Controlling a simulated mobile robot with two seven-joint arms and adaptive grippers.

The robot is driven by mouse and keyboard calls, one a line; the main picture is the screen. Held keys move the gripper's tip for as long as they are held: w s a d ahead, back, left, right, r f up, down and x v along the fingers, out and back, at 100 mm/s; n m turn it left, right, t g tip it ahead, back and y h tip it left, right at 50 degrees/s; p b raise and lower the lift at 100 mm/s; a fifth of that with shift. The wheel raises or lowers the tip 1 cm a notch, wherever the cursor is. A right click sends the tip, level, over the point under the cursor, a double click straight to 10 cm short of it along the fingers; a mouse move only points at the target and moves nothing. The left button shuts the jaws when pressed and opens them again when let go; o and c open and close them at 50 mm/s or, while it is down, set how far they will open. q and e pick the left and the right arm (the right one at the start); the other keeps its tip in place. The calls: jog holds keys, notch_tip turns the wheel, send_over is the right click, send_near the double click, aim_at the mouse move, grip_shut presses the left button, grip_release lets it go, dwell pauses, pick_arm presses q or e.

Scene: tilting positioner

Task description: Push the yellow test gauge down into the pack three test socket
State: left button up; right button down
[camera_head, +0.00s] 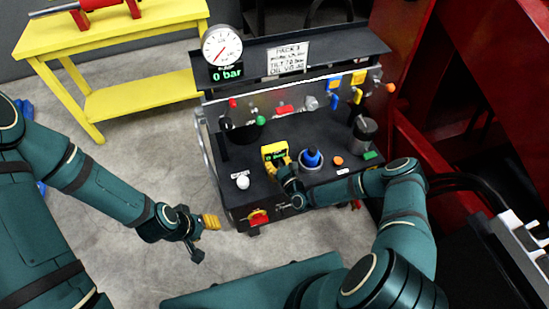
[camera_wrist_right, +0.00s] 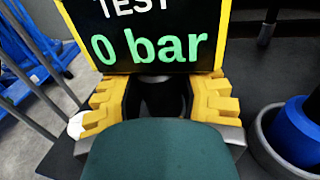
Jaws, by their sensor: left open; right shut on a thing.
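The yellow test gauge (camera_head: 274,150) stands over the dark deck of the pack three console (camera_head: 225,185). In the right wrist view its dark screen (camera_wrist_right: 150,35) fills the top and reads TEST and 0 bar in green and white. My right gripper (camera_head: 284,165) is shut on the gauge; its yellow ridged fingers (camera_wrist_right: 165,95) sit on both sides just below the screen. The test socket is hidden under the gauge and gripper, so I cannot tell how deep the gauge sits. My left gripper (camera_head: 208,221) is open and empty, over the floor left of the console.
A blue-topped part in a grey ring (camera_head: 312,159) stands close right of the gauge. A white knob (camera_head: 242,181) is on its left, a red-yellow switch (camera_head: 258,217) in front. A pressure dial (camera_head: 222,46) reads 0 bar. A yellow bench (camera_head: 120,45) stands behind left.

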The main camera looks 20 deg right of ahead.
aim_at(276, 167)
jog(key=shift+f, duration=1.85)
jog(key=shift+c, duration=2.4)
grip_release()
jog(key=v, duration=1.2)
